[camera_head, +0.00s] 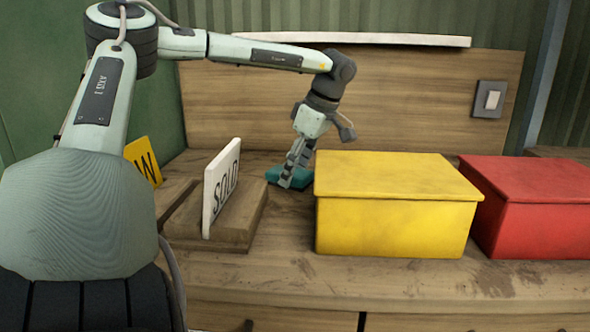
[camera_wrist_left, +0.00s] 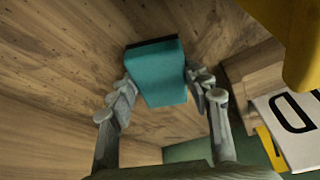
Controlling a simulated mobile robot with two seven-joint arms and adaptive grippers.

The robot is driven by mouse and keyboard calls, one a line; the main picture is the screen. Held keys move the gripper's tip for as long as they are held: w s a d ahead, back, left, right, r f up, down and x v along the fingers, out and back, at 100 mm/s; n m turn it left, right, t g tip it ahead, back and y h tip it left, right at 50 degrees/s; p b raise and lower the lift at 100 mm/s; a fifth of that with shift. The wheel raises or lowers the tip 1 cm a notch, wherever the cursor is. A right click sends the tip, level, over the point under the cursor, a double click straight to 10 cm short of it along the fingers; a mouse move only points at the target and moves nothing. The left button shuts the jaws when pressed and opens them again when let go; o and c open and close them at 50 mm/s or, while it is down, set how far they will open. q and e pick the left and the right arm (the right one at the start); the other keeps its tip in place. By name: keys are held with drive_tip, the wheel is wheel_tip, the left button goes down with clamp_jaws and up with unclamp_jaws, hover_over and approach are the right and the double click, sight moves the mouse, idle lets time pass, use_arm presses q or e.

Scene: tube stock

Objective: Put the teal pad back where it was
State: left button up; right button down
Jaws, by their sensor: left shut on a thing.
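The teal pad (camera_head: 274,174) is at the back of the wooden counter, between the SOLD sign and the yellow box. It is a small teal block and shows clearly in the left wrist view (camera_wrist_left: 160,76). My left gripper (camera_head: 288,184) reaches down to it, with its fingers (camera_wrist_left: 160,88) on either side of the pad and shut on it. In the head view the fingers partly cover the pad. I cannot tell whether the pad touches the counter. My right gripper is not in view.
A yellow lidded box (camera_head: 390,228) stands just right of the left gripper, and a red box (camera_head: 540,222) is farther right. A white SOLD sign (camera_head: 220,186) stands in a wooden block (camera_head: 240,226) to the left. A yellow W card (camera_head: 144,160) is behind it. A wooden backboard (camera_head: 420,95) rises behind.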

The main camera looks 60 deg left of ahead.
use_arm(q)
drive_tip(key=o, duration=1.2)
drive_tip(key=v, duration=1.2)
drive_tip(key=shift+r, duration=0.15)
